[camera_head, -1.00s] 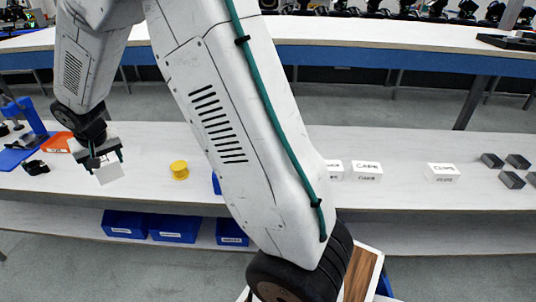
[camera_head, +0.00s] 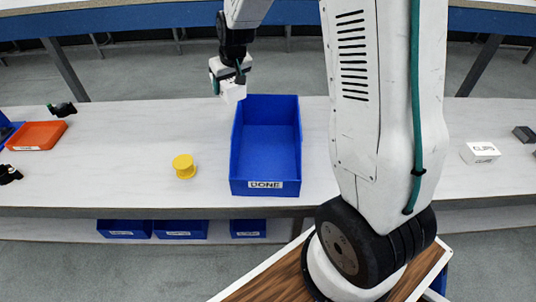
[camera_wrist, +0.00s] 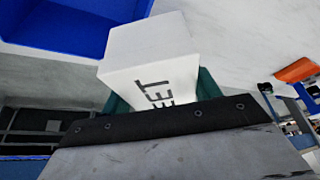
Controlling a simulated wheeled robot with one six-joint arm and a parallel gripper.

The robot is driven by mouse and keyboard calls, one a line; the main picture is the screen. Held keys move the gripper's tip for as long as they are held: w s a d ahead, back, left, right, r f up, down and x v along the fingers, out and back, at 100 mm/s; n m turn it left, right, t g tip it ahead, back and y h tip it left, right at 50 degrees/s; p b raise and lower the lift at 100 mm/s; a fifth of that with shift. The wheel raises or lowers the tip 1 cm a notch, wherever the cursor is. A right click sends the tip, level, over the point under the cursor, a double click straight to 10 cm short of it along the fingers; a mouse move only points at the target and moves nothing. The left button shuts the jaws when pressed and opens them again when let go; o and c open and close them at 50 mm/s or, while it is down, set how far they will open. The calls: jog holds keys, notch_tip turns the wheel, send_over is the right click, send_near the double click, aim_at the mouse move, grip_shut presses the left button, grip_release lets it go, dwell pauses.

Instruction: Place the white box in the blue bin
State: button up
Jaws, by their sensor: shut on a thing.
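My gripper (camera_head: 228,80) is shut on a white box (camera_head: 233,92). In the head view it holds the box above the table, just left of the far left corner of the blue bin (camera_head: 236,150). The bin is empty and has a label reading "DONE" on its near side. In the wrist view the white box (camera_wrist: 150,55) sits between the green fingers, with dark letters on one face, partly hidden by the gripper. The blue bin (camera_wrist: 70,22) shows at the upper left there, apart from the box.
A yellow spool (camera_head: 184,167) stands left of the bin. An orange tray (camera_head: 37,135) lies farther left. Another white box (camera_head: 480,153) is on the right. Blue bins (camera_head: 180,229) sit on the lower shelf. The table between spool and bin is clear.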

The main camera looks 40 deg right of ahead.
jog(key=s+d+n+g+y, duration=0.2)
jog(key=s+d+n+y, duration=0.3)
jog(key=d+n, duration=0.65)
jog(key=h, duration=0.1)
send_near(267, 141)
jog(key=shift+w+d+f, duration=0.25)
jog(key=shift+w+f, duration=0.3)
jog(key=shift+w, duration=0.05)
jog(key=shift+w+d+f, duration=0.2)
jog(key=shift+w+f, duration=0.35)
jog(key=shift+w, duration=0.05)
jog(key=shift+f, duration=0.1)
jog(key=shift+f, duration=0.5)
jog(key=o, duration=1.1)
jog(key=shift+o, duration=0.2)
jog(key=shift+r, duration=0.1)
